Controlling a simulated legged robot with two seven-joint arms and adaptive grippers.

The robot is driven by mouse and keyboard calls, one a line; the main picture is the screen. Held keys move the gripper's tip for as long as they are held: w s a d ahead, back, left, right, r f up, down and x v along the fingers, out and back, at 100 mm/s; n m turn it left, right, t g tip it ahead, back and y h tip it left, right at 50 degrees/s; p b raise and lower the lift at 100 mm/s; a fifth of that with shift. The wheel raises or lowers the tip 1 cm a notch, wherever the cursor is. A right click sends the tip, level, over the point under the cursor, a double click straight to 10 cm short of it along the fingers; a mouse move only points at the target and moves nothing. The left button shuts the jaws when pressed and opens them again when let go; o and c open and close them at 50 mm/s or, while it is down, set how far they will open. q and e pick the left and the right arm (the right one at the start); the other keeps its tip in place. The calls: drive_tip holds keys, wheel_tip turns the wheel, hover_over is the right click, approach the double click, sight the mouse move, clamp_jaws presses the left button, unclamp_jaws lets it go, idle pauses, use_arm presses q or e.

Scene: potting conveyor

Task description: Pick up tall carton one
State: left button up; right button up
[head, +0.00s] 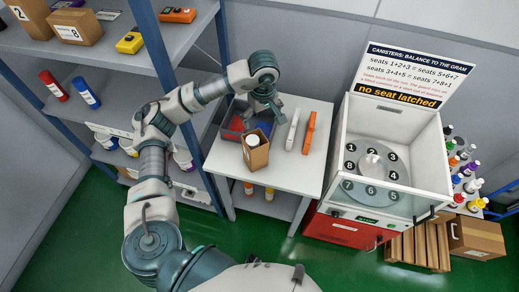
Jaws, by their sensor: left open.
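A tall brown carton (257,155) stands upright on the white table, open at the top, with a white round lid showing inside it. No number can be read on it, so I cannot tell whether it is carton one. My left gripper (262,112) is open above the table, just behind the carton and pointing down. It looks apart from the carton, and its fingertips are partly hidden. My right gripper is out of view.
The white table (225,163) also holds a dark bin (233,124), a white tool (292,130) and an orange tool (309,133). Numbered cartons (75,28) sit on the left shelf. A white machine (393,185) with numbered seats stands right of the table.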

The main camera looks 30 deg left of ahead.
use_arm(q)
drive_tip(key=a, duration=0.1)
drive_tip(key=p, duration=0.1)
hover_over(255, 139)
drive_tip(key=shift+y, duration=0.3)
drive_tip(key=f, duration=1)
drive_tip(key=shift+s+d+f, duration=0.1)
drive_tip(key=shift+s+f, duration=0.1)
drive_tip(key=shift+s, duration=0.05)
drive_tip(key=f+p, duration=0.1)
drive_tip(key=f, duration=0.3)
drive_tip(key=shift+w+f+p, duration=0.2)
drive_tip(key=shift+f+p, duration=0.2)
drive_tip(key=shift+w+f, duration=0.1)
drive_tip(key=shift+f, duration=0.45)
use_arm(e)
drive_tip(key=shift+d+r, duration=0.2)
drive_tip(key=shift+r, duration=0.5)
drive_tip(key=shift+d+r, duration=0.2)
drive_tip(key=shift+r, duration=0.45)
use_arm(q)
drive_tip(key=shift+a, duration=0.2)
drive_tip(key=c, duration=1.2)
drive_tip(key=shift+c, duration=0.9)
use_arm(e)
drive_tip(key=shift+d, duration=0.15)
use_arm(q)
drive_tip(key=shift+r, duration=0.1)
